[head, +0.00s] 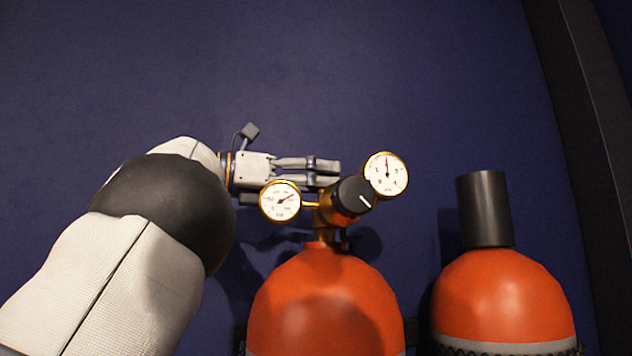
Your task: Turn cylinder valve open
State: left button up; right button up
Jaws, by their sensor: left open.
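An orange gas cylinder (324,297) stands upright at the lower middle of the head view. On its top sits a brass valve and regulator body (323,222) with a black knob (354,196) that bears a white mark. Two round white gauges flank it, a left gauge (280,201) and a right gauge (386,175). My left gripper (325,170) is open behind the regulator, its fingers pointing right, at about the height of the knob. The gauge and knob partly hide its fingers, so I cannot tell whether it touches the valve. My right gripper is not in view.
A second orange cylinder (504,296) with a black cap (485,208) stands to the right. A dark blue wall (400,80) lies behind, with a dark frame post (585,130) at the far right. The space above the gauges is clear.

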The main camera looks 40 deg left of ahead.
pick_arm(q)
jog(key=c, duration=1.2)
jog(key=shift+o, duration=0.2)
jog(key=shift+d+n+t+y, duration=0.25)
jog(key=shift+n+t+y, duration=0.35)
jog(key=shift+n+y, duration=0.9)
jog(key=shift+y, duration=0.7)
jog(key=o, duration=1.2)
jog(key=shift+c, duration=0.2)
jog(key=shift+s+a, duration=0.1)
jog(key=shift+s, duration=0.05)
jog(key=v, duration=1.2)
jog(key=shift+f, duration=0.25)
